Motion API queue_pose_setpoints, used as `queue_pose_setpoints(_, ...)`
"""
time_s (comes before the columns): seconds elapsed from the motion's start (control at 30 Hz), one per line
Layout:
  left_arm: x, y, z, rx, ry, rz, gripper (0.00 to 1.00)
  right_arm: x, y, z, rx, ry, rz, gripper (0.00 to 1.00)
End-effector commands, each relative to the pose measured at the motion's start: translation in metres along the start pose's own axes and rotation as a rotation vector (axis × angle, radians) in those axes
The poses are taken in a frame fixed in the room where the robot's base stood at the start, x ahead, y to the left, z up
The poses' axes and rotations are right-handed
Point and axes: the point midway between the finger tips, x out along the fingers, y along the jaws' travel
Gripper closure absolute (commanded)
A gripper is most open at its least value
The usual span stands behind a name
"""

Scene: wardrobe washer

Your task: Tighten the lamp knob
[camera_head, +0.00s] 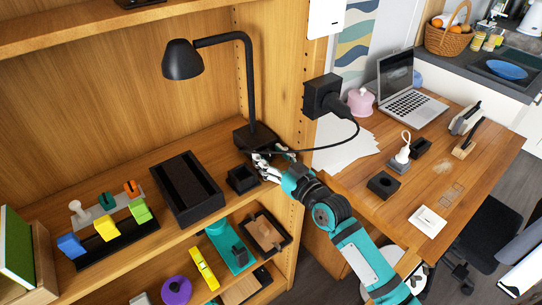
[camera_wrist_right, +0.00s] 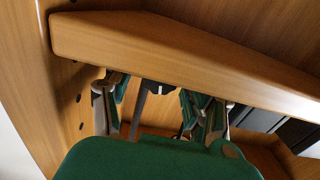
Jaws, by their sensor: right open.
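The black desk lamp (camera_head: 246,85) stands on the wooden shelf, with its shade to the left and its base (camera_head: 257,138) near the shelf's right side panel. My right gripper (camera_head: 265,164) is at the front of the lamp base, close in front of it; I cannot tell whether it touches. In the right wrist view my right gripper (camera_wrist_right: 158,108) has its fingers spread, with a small dark part visible between them beneath a wooden board edge. My left gripper is not in view.
A small black box (camera_head: 241,179) sits just left of my right gripper, with a larger black tray (camera_head: 187,187) beyond it. The wooden side panel (camera_head: 285,75) rises close on the right.

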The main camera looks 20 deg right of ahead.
Motion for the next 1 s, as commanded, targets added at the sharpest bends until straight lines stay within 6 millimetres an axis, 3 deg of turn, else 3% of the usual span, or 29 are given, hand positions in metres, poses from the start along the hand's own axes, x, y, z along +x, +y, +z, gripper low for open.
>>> queue_pose_setpoints(0.03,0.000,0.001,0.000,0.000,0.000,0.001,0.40,0.000,0.000,0.000,0.000,0.000,0.000,0.45)
queue_pose_setpoints(0.47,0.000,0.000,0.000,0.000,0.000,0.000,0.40,0.000,0.000,0.000,0.000,0.000,0.000,0.99)
queue_pose_setpoints(0.8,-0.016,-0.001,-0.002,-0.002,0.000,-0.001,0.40,0.000,0.001,-0.001,0.209,-0.001,0.000,0.99)
queue_pose_setpoints(1.0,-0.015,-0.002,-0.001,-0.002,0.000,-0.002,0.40,0.000,0.001,0.000,0.222,0.001,0.000,0.99)
